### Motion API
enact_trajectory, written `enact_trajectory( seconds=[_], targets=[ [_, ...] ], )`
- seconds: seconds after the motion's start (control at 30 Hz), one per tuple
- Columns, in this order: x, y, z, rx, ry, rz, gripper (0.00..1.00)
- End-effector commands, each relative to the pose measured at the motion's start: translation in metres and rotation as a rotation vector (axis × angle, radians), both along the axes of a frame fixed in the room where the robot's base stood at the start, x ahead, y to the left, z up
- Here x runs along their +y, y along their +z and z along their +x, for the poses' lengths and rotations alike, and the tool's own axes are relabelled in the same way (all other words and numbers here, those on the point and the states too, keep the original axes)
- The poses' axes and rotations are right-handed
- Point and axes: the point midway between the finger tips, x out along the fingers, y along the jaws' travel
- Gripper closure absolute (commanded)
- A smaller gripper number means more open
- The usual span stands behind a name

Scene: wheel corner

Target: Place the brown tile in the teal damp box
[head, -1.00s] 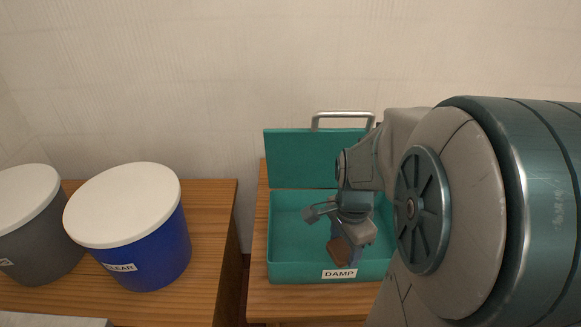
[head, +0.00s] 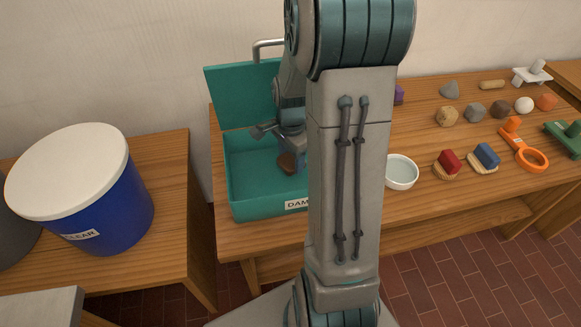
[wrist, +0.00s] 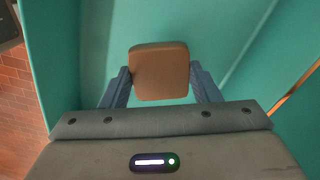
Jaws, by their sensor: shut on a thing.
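The brown tile (wrist: 159,72) is a rounded square held between the two fingers of my gripper (wrist: 161,88) in the wrist view. The teal damp box (head: 240,185) stands open on a wooden bench in the head view, its lid (head: 240,97) raised at the back and a "DAMP" label on its front. The brown tile (head: 288,163) also shows there, inside the box's outline, below my wrist. Teal walls and floor surround the tile in the wrist view. I cannot tell whether the tile touches the floor. My arm hides the box's right part.
A blue bucket (head: 95,195) with a white lid stands on a bench at left. Right of my arm are a white bowl (head: 401,172), red (head: 448,162) and blue (head: 487,156) blocks, several stones and an orange ring tool (head: 531,159). A gap separates the benches.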

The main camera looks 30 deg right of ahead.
Motion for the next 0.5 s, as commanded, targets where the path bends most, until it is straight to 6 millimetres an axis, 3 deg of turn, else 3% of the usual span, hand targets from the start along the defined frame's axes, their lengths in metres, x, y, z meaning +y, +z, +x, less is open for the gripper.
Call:
enact_trajectory(
  seconds=[0.23, 0.5],
  targets=[
    [0.0, -0.042, -0.001, 0.004, -0.001, 0.003, 0.7],
    [-0.001, -0.046, 0.004, 0.0, 0.0, 0.0, 0.7]
  ],
)
